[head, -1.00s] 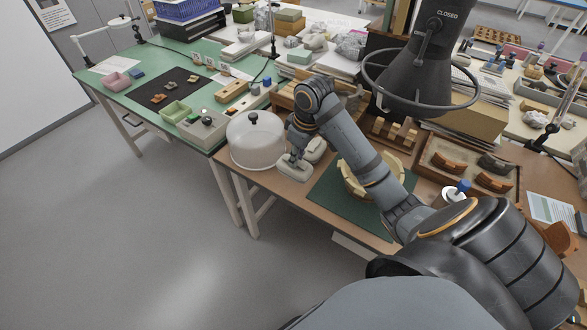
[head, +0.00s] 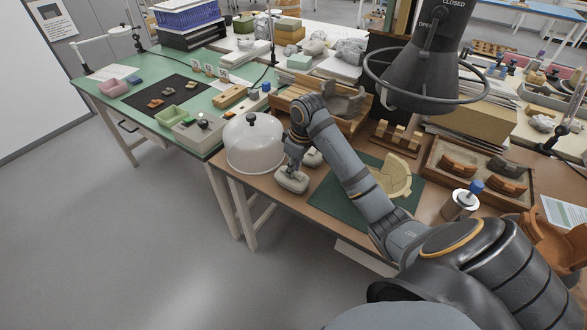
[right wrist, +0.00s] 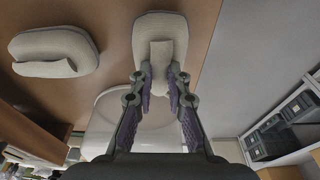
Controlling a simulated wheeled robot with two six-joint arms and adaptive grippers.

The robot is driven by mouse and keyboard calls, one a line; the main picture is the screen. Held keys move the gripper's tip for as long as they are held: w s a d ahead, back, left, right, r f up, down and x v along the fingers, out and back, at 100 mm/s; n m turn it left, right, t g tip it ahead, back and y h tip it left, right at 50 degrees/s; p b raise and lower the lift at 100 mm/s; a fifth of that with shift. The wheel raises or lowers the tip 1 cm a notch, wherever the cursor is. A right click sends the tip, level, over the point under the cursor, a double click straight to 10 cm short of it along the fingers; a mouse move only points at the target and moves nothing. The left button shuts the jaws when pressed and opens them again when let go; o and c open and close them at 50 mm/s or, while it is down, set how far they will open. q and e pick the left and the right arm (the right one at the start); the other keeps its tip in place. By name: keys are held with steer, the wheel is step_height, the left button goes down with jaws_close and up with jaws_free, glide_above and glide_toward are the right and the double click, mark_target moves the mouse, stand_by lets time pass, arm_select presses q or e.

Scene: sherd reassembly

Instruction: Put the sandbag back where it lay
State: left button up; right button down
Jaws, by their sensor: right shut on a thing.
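The pale grey sandbag (head: 291,183) is at the front left of the brown table, just right of the clear dome. My right gripper (head: 292,172) points down over it and is shut on its raised middle flap. In the right wrist view, the fingers (right wrist: 161,82) pinch the flap of the sandbag (right wrist: 160,27), close to the table's edge. The sandbag appears to be on the tabletop, but I cannot tell whether it bears fully on it. A second similar sandbag (head: 312,157) lies just behind it and also shows in the right wrist view (right wrist: 55,52). My left gripper is not in view.
The clear dome (head: 252,150) with a black knob stands close on the left. A green mat (head: 329,199) with a cream, partly assembled vessel (head: 397,174) lies to the right. A wooden rack (head: 398,137) and a tray of sherds (head: 440,179) are beyond. A lamp (head: 425,80) hangs above.

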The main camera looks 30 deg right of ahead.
steer(key=c, duration=1.3)
jaws_free()
steer(key=shift+f, duration=0.1)
steer(key=r, duration=0.3)
steer(key=shift+s+d+r+p, duration=0.15)
steer(key=shift+s+r+p, duration=0.05)
steer(key=shift+r+p, duration=0.15)
steer(key=r+p, duration=0.2)
steer(key=s+r+p, duration=0.1)
steer(key=r+p, duration=0.4)
steer(key=r, duration=0.1)
steer(key=shift+s+d+r+p, duration=0.15)
steer(key=shift+s+d+p, duration=0.15)
steer(key=shift+p, duration=0.05)
